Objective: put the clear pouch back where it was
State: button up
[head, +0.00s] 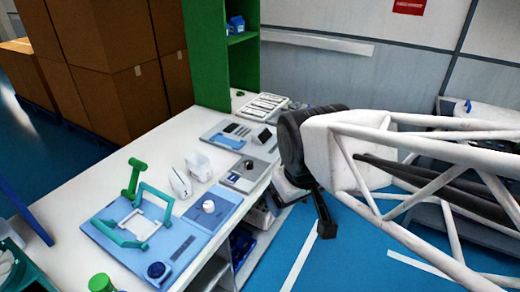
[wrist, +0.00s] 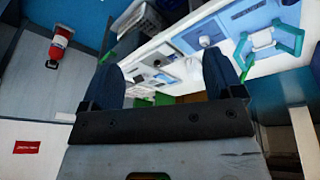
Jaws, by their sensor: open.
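Two pale, whitish pouch-like items stand on the white bench in the head view, one nearer (head: 181,182) and one just behind it (head: 199,166). I cannot tell which, if either, is the clear pouch. My gripper (wrist: 165,68) is open in the wrist view, with its two dark fingers wide apart and nothing seen held between them. In the head view my gripper (head: 322,215) hangs beyond the bench's right edge, over the blue floor and apart from both items. My arm hides part of the area behind it.
The white bench (head: 115,180) carries a blue board (head: 175,250) with a green-handled frame (head: 137,215), grey trays (head: 243,175) and a white rack (head: 263,106). A green shelf (head: 222,60) stands at the back. Cardboard boxes (head: 115,50) stand left. Shelves with bins lie under the bench edge.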

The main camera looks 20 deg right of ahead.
jog(key=shift+s+d+r+m+g, duration=0.1)
jog(key=shift+s+d+m+g, duration=0.1)
jog(key=shift+s+m, duration=0.5)
jog(key=shift+s+d+r+m+g, duration=0.1)
jog(key=shift+s+m+g, duration=0.1)
jog(key=shift+s+m, duration=0.5)
dwell(1.4)
